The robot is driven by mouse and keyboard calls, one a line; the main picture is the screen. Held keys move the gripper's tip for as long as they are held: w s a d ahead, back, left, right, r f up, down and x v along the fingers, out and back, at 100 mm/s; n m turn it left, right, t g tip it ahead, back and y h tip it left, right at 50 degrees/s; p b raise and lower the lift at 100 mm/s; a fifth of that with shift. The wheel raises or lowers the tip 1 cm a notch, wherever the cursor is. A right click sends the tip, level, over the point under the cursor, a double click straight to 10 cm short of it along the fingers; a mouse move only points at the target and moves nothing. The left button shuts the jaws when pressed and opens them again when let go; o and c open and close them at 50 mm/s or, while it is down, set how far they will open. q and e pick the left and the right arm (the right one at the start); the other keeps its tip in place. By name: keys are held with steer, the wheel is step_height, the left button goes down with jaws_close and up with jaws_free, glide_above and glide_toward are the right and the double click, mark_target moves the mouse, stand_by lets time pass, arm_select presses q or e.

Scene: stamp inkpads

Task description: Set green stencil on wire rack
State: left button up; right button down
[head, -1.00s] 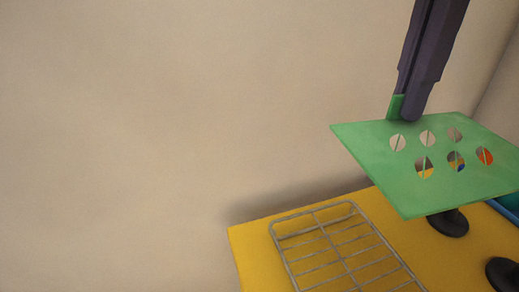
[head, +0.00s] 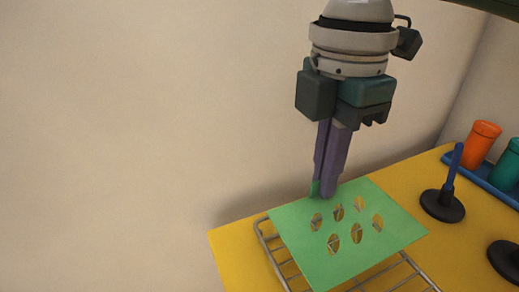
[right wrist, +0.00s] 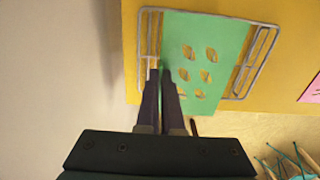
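The green stencil (head: 347,223) is a thin flat sheet with several oval holes and a small upright tab at its far left edge. My right gripper (head: 323,192) points down and is shut on that tab. The sheet lies over the wire rack (head: 265,240), covering its middle, with rack bars showing at its left and lower right. In the right wrist view the stencil (right wrist: 217,60) spans much of the rack (right wrist: 268,58), and the near edge passes the rack's frame. I cannot tell if sheet and rack touch. My left gripper is not in view.
The rack is on a yellow table mat (head: 228,255) by the wall.

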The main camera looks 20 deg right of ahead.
mark_target(319, 204)
step_height(319, 204, down, 5)
steer(key=shift+r+b, duration=0.1)
steer(key=shift+b, duration=0.55)
steer(key=shift+f, duration=0.25)
steer(key=c, duration=1.1)
jaws_free()
